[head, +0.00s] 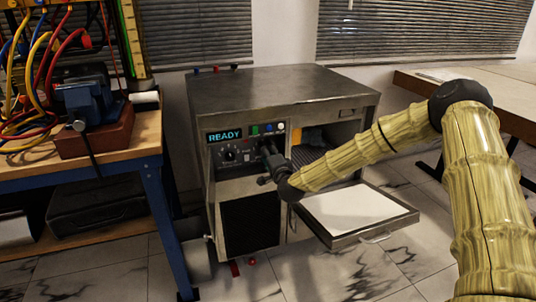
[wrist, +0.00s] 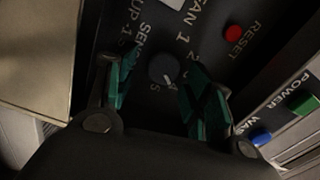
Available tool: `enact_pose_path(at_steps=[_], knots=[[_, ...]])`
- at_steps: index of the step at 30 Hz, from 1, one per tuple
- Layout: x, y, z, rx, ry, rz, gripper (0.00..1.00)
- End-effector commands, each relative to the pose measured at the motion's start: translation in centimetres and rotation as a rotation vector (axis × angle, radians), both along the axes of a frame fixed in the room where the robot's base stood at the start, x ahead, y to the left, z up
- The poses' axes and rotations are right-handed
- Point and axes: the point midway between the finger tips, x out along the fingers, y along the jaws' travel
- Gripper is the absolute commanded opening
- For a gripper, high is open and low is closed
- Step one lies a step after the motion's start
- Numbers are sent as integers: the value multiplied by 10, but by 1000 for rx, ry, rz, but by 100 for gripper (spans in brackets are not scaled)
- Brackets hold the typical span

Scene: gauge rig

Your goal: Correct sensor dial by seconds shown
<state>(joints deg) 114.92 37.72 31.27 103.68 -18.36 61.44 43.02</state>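The sensor dial is a small dark round knob (wrist: 163,69) with a light pointer mark on a black panel. The lettering beside it begins "SENS", with "UP-15" printed near it. My gripper (wrist: 162,88) is open, with one green-padded finger on each side of the knob and a visible gap on both sides. I cannot tell how deep the fingertips reach. In the head view my gripper (head: 266,150) is at the front panel of the grey machine (head: 280,95) and hides the knob. The display (head: 225,135) reads "READY" in cyan.
A larger dial (head: 230,155) sits left of my gripper. A red reset button (wrist: 233,33) and green (wrist: 303,104) and blue (wrist: 261,137) buttons are close to the fingers. A cluttered workbench (head: 150,135) stands left.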

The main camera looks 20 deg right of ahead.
Motion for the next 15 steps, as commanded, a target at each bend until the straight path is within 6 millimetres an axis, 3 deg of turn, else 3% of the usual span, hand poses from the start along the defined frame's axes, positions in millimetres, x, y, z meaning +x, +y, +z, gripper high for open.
enact_pose_path(at_steps=[8,15], knots=[[-2,1,1,0,-1,2,52],[-29,0,1,2,0,2,52]])
